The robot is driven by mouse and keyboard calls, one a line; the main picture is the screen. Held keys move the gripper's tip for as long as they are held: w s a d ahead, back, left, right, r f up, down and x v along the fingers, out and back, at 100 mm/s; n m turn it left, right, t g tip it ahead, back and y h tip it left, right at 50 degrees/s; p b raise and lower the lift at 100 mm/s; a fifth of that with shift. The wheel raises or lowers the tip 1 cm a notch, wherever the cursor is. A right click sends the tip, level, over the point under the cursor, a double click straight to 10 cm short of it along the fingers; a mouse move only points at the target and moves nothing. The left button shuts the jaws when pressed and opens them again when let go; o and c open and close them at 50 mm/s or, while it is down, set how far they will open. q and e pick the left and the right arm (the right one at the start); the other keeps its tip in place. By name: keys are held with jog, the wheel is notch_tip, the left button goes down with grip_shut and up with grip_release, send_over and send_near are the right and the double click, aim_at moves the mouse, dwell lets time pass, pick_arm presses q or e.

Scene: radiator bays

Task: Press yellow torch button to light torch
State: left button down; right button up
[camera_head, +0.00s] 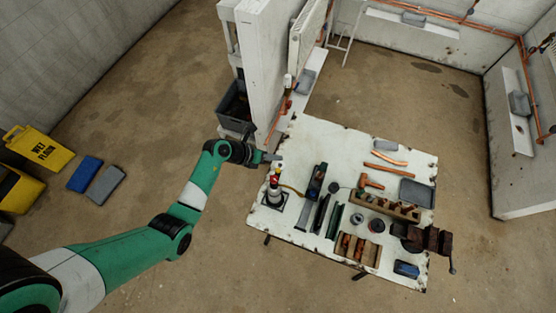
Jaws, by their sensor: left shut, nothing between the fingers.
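The torch (274,188) stands upright on a dark square base at the left side of the white worktable (310,140). It has a red part and a small yellow part near its top, too small to tell the button clearly. My left gripper (274,157) is shut and empty, and it points right, close to the torch's top end. In this view the fingertips lie just above the torch head; I cannot tell whether they touch it. No flame shows. My right gripper is not in view.
Copper pipes (387,157), a grey tray (417,193), wooden boxes of fittings (359,250) and a vise (428,240) crowd the table's right side. A white wall panel (268,70) and a dark crate (235,106) stand behind the gripper. A yellow wet floor sign (38,147) is far left.

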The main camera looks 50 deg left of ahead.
pick_arm(q)
jog(key=b, duration=0.6)
send_over(278, 171)
jog(key=f, duration=0.4)
jog(key=s+f, duration=0.1)
jog(key=f, duration=0.1)
jog(key=shift+a+f, duration=0.25)
jog(key=shift+f, duration=0.1)
jog(key=shift+f+b, duration=0.7)
jog(key=shift+f, duration=0.25)
jog(key=shift+f, duration=0.15)
jog(key=shift+f, duration=0.25)
jog(key=shift+f+b, duration=0.35)
jog(key=shift+f, duration=0.1)
dwell(0.6)
dwell(0.4)
jog(key=shift+r+p, duration=0.9)
jog(key=shift+p, duration=0.2)
